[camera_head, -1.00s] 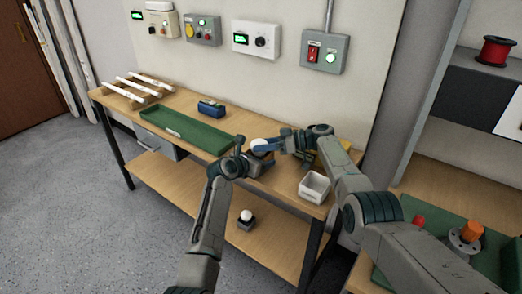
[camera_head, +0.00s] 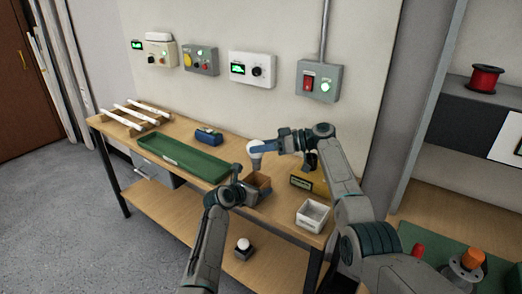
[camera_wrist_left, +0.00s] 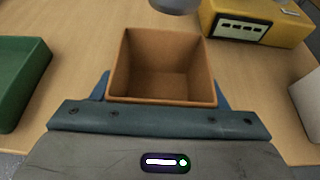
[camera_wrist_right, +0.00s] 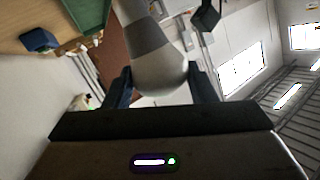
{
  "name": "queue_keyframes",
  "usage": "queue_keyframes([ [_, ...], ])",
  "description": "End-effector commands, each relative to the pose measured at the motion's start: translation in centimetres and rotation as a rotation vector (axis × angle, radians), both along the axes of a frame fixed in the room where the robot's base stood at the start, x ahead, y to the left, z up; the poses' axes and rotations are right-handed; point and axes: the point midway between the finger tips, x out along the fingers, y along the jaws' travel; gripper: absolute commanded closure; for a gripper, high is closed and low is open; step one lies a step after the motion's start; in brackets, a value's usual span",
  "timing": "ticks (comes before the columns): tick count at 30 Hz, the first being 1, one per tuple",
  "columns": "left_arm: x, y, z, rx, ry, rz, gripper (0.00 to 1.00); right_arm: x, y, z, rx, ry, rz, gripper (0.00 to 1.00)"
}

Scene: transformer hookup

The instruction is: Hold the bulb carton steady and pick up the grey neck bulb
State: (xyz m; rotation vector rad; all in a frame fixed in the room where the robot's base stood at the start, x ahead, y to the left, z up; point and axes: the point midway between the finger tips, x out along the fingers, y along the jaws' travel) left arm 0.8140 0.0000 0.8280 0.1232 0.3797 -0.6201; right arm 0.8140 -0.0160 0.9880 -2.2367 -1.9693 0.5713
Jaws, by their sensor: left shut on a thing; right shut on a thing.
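The bulb carton (camera_head: 258,187) is an open brown box on the bench. In the left wrist view the carton (camera_wrist_left: 163,66) looks empty inside. My left gripper (camera_head: 240,190) is shut on the carton, with a finger at each side of it in the left wrist view. The grey neck bulb (camera_head: 255,148) is above the carton, clear of it, with its white globe up and grey neck down. My right gripper (camera_head: 268,145) is shut on the bulb. In the right wrist view the bulb (camera_wrist_right: 158,65) sits between the two fingers.
A green tray (camera_head: 184,158) lies left of the carton, with a blue object (camera_head: 208,136) behind it. A yellow unit (camera_head: 308,183) and a white bin (camera_head: 312,214) stand to the right. Another bulb in a dark base (camera_head: 243,247) is on the lower shelf.

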Motion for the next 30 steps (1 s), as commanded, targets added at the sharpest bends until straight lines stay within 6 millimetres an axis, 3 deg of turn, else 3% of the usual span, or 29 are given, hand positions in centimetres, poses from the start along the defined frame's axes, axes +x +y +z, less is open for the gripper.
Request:
queue_keyframes([
  [1,0.0,0.0,0.0,0.0,0.0,0.0,0.31,0.0,0.0,0.0,0.0,0.0,0.0,0.72],
  [5,0.0,0.0,0.0,0.0,0.0,0.0,0.08,0.0,0.0,0.0,0.0,0.0,0.0,0.72],
  [17,-0.4,0.3,0.2,0.0,-0.002,0.001,0.08,0.0,0.0,0.0,0.0,0.0,0.0,0.72],
  [30,-5.7,4.2,2.9,0.001,-0.002,0.001,0.08,0.0,0.0,0.0,0.0,0.0,0.0,0.72],
])
